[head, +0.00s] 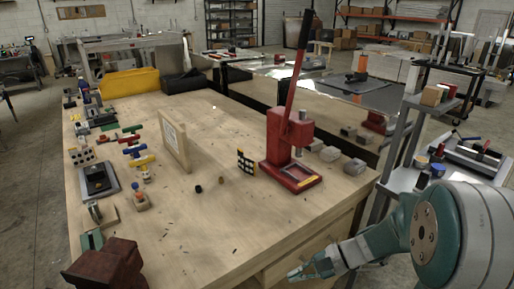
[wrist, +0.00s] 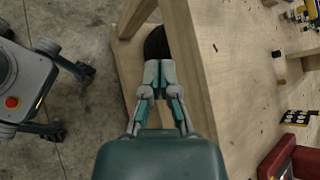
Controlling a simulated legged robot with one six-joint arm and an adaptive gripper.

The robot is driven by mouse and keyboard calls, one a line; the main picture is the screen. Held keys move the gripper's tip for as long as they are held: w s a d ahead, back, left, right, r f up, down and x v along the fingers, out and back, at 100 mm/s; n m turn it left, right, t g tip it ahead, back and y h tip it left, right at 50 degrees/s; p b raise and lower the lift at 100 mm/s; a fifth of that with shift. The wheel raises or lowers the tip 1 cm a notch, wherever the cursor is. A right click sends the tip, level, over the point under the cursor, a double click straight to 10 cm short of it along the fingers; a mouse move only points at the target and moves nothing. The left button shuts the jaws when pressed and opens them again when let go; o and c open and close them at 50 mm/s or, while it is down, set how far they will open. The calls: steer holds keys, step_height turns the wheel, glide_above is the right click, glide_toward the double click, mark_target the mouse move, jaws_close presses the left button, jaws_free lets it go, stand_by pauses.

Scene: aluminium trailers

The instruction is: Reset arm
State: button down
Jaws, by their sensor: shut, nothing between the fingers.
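My gripper (head: 312,268) shows at the lower right of the head view, in front of the wooden workbench's near right side. My arm reaches in from the right edge. In the wrist view my gripper (wrist: 159,75) points up the picture beside the pale bench edge, with its fingers together and nothing held. The wooden workbench (head: 200,225) fills the middle of the head view, and its edge runs down the wrist view (wrist: 205,75). Whether the fingers touch the bench cannot be told.
A red arbor press (head: 290,150) stands on the bench's right side. A wooden frame (head: 174,147) and several small tools sit further left. A grey metal cart (head: 400,150) stands right of the bench. Concrete floor (wrist: 75,40) shows at left in the wrist view.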

steer(key=s+d+r+n+t+h, duration=0.3)
steer(key=s+r+n+h, duration=0.2)
steer(key=s+r+h, duration=0.1)
steer(key=s+d+r+n+t+h, duration=0.2)
steer(key=s+d+r+n+h, duration=0.1)
steer(key=s+r+n+h, duration=0.2)
steer(key=shift+s+r+t+h, duration=0.4)
steer(key=shift+s+r, duration=1)
steer(key=shift+s, duration=0.1)
